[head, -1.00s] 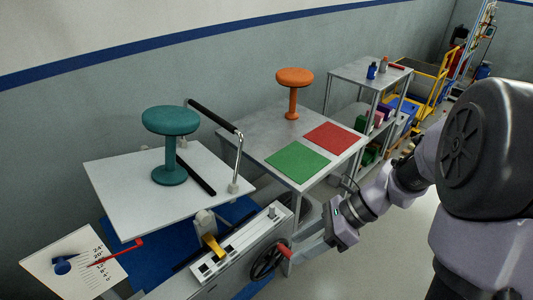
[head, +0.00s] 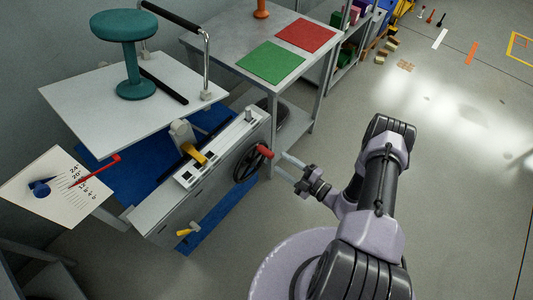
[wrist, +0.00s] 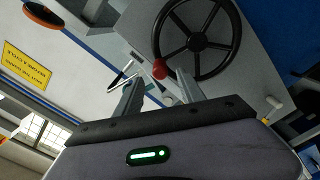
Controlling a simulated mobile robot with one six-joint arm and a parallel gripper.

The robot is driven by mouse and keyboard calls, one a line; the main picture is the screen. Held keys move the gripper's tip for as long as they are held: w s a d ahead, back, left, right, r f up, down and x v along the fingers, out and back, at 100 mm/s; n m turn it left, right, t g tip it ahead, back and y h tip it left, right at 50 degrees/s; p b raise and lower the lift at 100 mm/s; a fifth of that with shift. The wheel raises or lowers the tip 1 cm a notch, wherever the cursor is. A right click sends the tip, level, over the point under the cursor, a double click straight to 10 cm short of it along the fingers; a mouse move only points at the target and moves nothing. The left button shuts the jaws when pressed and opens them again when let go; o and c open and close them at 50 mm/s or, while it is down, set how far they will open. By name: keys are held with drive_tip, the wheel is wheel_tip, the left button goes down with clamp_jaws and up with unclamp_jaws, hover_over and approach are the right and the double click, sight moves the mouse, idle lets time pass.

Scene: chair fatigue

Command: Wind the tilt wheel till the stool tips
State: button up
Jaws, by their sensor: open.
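The teal stool (head: 128,48) stands on the light tilt platform (head: 75,98), its base resting on the surface. The dark spoked tilt wheel (head: 245,166) is on the side of the grey bench unit, with a red handle (head: 265,151) sticking out. My gripper (head: 279,164) is open and empty, its fingers pointing at the handle from the right, a little apart from it. In the wrist view the wheel (wrist: 226,45) is ahead and the red handle (wrist: 160,69) shows between and beyond the open fingers. A red pointer (head: 100,169) lies across the angle scale (head: 55,205), near its upper numbers.
A black-topped rail (head: 170,14) and a dark bar (head: 164,86) are at the platform. A yellow lever (head: 194,153) is on the unit. A grey table (head: 222,40) with green (head: 271,62) and red (head: 305,36) mats stands behind.

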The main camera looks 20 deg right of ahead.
sight(266, 152)
drive_tip(key=b+x, duration=0.1)
drive_tip(key=x, duration=0.7)
clamp_jaws()
idle(1.1)
